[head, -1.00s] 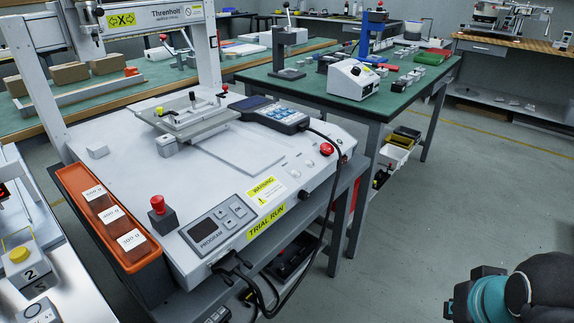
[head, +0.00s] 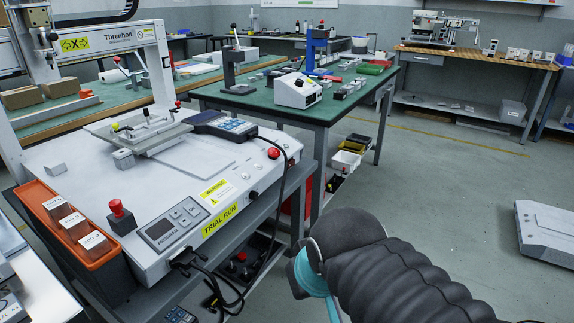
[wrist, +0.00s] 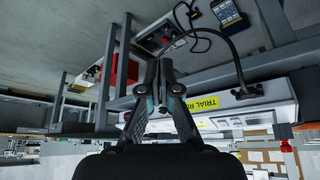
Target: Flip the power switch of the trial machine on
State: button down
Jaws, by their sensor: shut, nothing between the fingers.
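The trial machine (head: 150,215) is a white bench unit with a yellow TRIAL RUN label on its sloped front, left of centre in the head view. It also shows upside down in the wrist view (wrist: 262,112). Its front carries a PROGRAM panel (head: 172,225), a small black knob (head: 254,195) and a red button (head: 274,153). I cannot tell which part is the power switch. My gripper (wrist: 158,64) is shut and empty in the wrist view, apart from the machine. In the head view my dark arm is right of the machine's front; the fingers are hidden.
Black cables hang from the front to a lower shelf with a dark box (head: 243,265). A red emergency stop (head: 117,212) stands at the front left, beside an orange tray (head: 38,190) of weights. A green bench (head: 300,112) is behind; the floor at right is mostly clear.

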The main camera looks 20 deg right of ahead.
aim_at(291, 164)
jog(key=w+d+m+t+y+b, duration=0.1)
jog(key=w+d+m+b, duration=0.1)
jog(key=w+d+m, duration=0.45)
jog(key=w+d+m+y+b, duration=0.1)
jog(key=w+d+m+b, duration=0.15)
jog(key=w, duration=0.75)
jog(key=w+d+m+t+y+b, duration=0.1)
jog(key=w+d+m+b, duration=0.2)
jog(key=w+m, duration=0.45)
jog(key=w+d+f+m+t+b, duration=0.1)
jog(key=w+d+f+m, duration=0.1)
jog(key=w+d, duration=0.6)
jog(key=shift+w+d+f+m, duration=0.35)
jog(key=shift+d+m, duration=0.5)
jog(key=shift+d, duration=0.4)
jog(key=w+a+p, duration=0.2)
jog(key=w+a, duration=0.2)
jog(key=w, duration=0.3)
jog(key=shift+w+a, duration=0.2)
jog(key=shift+w, duration=0.05)
jog(key=shift+w+a+p, duration=0.1)
jog(key=shift+p, duration=0.25)
jog(key=shift+w+a, duration=0.15)
jog(key=shift+w, duration=0.15)
